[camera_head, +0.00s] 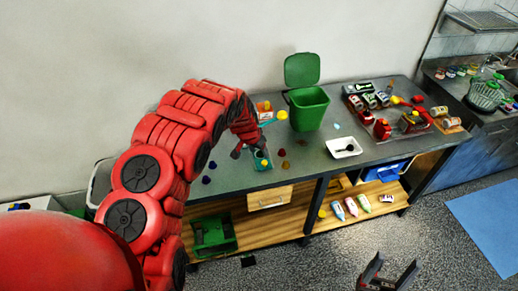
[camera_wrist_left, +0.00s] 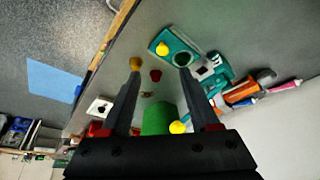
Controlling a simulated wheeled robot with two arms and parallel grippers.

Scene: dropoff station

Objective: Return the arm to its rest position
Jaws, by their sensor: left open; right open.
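My red left arm reaches in from the left in the head view, extended over the dark countertop (camera_head: 225,178). My left gripper (camera_head: 244,152) is small there and partly hard to make out, beside a teal holder (camera_head: 262,162). In the left wrist view my left gripper (camera_wrist_left: 163,75) has its two dark fingers spread apart with nothing held between them. The teal holder (camera_wrist_left: 185,42) lies beyond the fingertips there, with a yellow piece (camera_wrist_left: 163,49) on it. My right gripper (camera_head: 388,274) is at the bottom of the head view, its fingers apart and empty, low over the floor.
A green bin (camera_head: 310,112) with its lid raised stands behind the left gripper. A white tray (camera_head: 343,148) sits to the right, and red boxes and bottles (camera_head: 381,128) stand further right. Small coloured pieces lie near the gripper. A wooden shelf (camera_head: 270,225) is below the countertop.

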